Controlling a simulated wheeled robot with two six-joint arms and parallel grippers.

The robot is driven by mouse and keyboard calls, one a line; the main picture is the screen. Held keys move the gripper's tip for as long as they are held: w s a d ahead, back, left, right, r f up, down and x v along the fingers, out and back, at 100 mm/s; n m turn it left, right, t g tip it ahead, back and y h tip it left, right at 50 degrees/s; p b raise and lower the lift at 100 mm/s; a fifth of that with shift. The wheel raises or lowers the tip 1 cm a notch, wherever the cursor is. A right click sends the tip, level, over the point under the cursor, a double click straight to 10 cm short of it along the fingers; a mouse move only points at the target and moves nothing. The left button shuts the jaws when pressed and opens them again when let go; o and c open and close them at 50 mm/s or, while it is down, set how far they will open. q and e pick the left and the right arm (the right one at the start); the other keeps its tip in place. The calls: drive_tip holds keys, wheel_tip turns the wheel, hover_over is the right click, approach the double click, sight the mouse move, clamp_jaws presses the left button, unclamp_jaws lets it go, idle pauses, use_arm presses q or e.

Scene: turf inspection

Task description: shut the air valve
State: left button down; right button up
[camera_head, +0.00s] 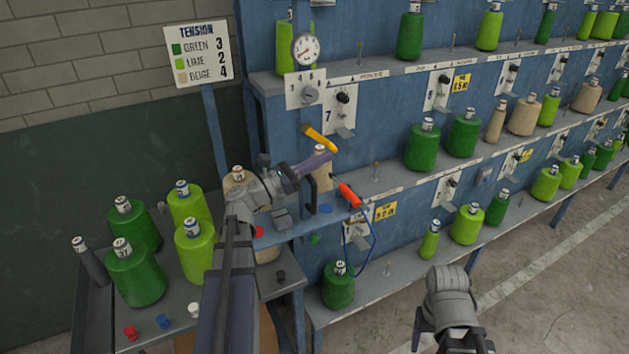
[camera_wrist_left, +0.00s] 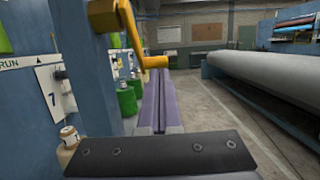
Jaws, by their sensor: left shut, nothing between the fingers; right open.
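The air valve's yellow lever (camera_head: 320,138) is on the blue frame below the pressure gauge (camera_head: 305,50); it slants down to the right in the head view. In the left wrist view the yellow lever (camera_wrist_left: 122,30) fills the upper middle, its handle end just over the finger line. My left gripper (camera_head: 328,156), with purple fingers, is shut and empty just below the lever in the head view. Its fingertips (camera_wrist_left: 151,72) also show in the wrist view; I cannot tell whether they touch the lever. My right gripper (camera_head: 450,338) is open and empty at the bottom, away from the valve.
An orange-red tool (camera_head: 349,195) with a blue cord is at the small blue shelf's edge. A beige cone stands behind my left gripper. A cart (camera_head: 205,318) with green and lime cones is at left. A tension sign (camera_head: 198,53) stands behind. Floor at right is clear.

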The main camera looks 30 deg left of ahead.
sight(330, 149)
use_arm(q)
drive_tip(key=shift+w+d+r+t+h+b, duration=0.3)
drive_tip(key=shift+w+d+t+h+b, duration=0.1)
drive_tip(key=shift+w+d, duration=0.15)
drive_tip(key=shift+w+d+r+t+h+b, duration=0.3)
drive_tip(key=shift+w+d+t+h, duration=0.1)
drive_tip(key=shift+w, duration=0.25)
drive_tip(key=shift+w+r, duration=0.15)
drive_tip(key=shift+r, duration=0.2)
drive_tip(key=shift+w+d+r+p, duration=0.25)
drive_tip(key=shift+r+p, duration=0.25)
drive_tip(key=shift+p, duration=0.15)
use_arm(e)
drive_tip(key=shift+f, duration=0.75)
